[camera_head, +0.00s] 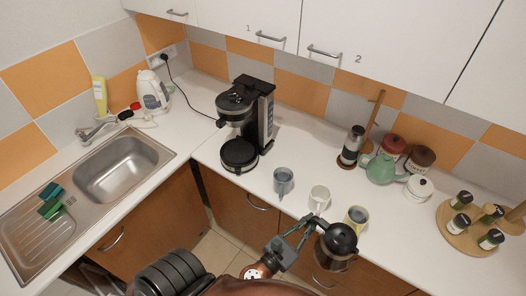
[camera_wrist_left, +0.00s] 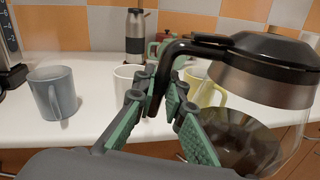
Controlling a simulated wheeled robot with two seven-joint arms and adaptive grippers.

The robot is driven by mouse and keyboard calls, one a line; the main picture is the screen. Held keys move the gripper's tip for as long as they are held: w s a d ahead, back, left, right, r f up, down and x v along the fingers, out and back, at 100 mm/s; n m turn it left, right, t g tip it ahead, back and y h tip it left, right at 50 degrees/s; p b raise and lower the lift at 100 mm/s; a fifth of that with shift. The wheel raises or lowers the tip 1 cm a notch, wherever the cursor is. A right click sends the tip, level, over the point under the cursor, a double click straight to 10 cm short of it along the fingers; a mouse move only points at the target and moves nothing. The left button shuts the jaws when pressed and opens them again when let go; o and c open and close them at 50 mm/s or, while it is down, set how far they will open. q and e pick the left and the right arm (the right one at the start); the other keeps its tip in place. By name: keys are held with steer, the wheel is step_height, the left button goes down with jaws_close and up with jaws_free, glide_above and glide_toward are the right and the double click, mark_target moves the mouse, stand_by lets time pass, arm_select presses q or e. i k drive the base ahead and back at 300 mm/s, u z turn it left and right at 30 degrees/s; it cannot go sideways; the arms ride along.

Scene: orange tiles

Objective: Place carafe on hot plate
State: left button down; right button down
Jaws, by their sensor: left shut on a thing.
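The carafe (camera_head: 337,246) is glass with a black lid and black handle. My left gripper (camera_head: 306,226) is shut on the carafe's handle. The carafe hangs upright in front of the counter's front edge, at the lower middle of the head view. In the left wrist view the carafe (camera_wrist_left: 265,95) fills the right side, and the gripper's green pads (camera_wrist_left: 160,110) close on its handle. The hot plate (camera_head: 239,153) is a black round disc at the foot of the black coffee maker (camera_head: 262,112). It is bare, up and left of the gripper. My right gripper is not in view.
A sink (camera_head: 120,168) is at left. A teapot (camera_head: 382,168) and a round spice stand (camera_head: 470,235) stand at right.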

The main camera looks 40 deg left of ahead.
mark_target(233, 150)
steer(key=u, duration=0.9)
steer(key=i, duration=0.55)
steer(key=u, duration=0.2)
